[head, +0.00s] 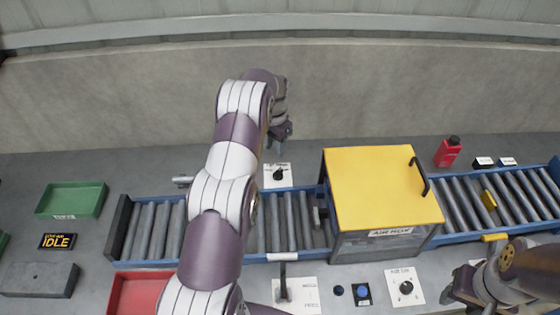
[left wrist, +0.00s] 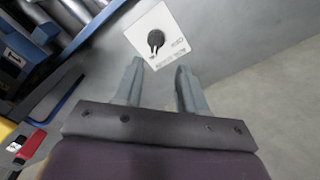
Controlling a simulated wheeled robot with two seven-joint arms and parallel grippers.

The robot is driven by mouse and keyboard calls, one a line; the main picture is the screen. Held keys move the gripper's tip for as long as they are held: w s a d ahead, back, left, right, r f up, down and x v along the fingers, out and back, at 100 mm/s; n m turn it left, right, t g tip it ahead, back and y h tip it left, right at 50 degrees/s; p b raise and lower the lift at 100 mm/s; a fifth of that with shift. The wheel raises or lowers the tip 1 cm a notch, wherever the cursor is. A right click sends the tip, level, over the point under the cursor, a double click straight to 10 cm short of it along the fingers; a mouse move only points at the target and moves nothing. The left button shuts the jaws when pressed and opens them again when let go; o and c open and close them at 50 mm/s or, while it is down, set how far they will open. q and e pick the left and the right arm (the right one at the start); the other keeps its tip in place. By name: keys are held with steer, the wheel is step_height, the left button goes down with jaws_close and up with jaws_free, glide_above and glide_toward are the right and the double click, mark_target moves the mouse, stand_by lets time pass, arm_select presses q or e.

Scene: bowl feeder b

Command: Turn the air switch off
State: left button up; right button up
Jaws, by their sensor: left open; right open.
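A black rotary switch (head: 278,175) sits on a white plate behind the conveyor; its lettering is too small to read. It also shows in the left wrist view as a black knob (left wrist: 156,39) with a pointer, just beyond the fingertips. My left gripper (head: 281,133) is above and behind this plate; in the left wrist view its two fingers (left wrist: 159,66) are apart with nothing between them. A second black knob (head: 406,287) on a white plate stands in front of the yellow-lidded box. My right gripper (head: 466,294) is at the lower right, open, partly hidden by its own arm.
The yellow-lidded box (head: 380,185) straddles the roller conveyor (head: 290,222). A lever (head: 283,280) and a blue button (head: 363,292) stand in front. A green tray (head: 72,200) and a red tray (head: 135,292) are at left. A red bottle (head: 447,153) stands behind at right.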

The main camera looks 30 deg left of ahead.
arm_select(q)
steer(key=b, duration=0.4)
glide_above(278, 171)
steer(key=s, duration=0.1)
steer(key=f, duration=0.6)
steer(key=shift+d, duration=0.3)
steer(key=f, duration=0.1)
steer(key=w+f, duration=0.1)
steer(key=shift+w+d+f+p, duration=0.1)
steer(key=shift+w+f+p, duration=0.1)
steer(key=shift+f+p, duration=0.2)
steer(key=shift+s+a+f, duration=0.2)
steer(key=shift+a+f, duration=0.3)
steer(key=shift+f, duration=0.3)
steer(key=shift+s, duration=0.2)
steer(key=shift+d, duration=0.1)
steer(key=shift+w+d, duration=0.1)
steer(key=shift+w, duration=0.05)
steer(key=shift+w+f, duration=0.1)
steer(key=c, duration=0.4)
jaws_close()
arm_select(e)
steer(key=f, duration=0.3)
steer(key=w+f, duration=0.1)
steer(key=f, duration=0.1)
steer(key=shift+d+f, duration=0.2)
steer(key=shift+d, duration=0.2)
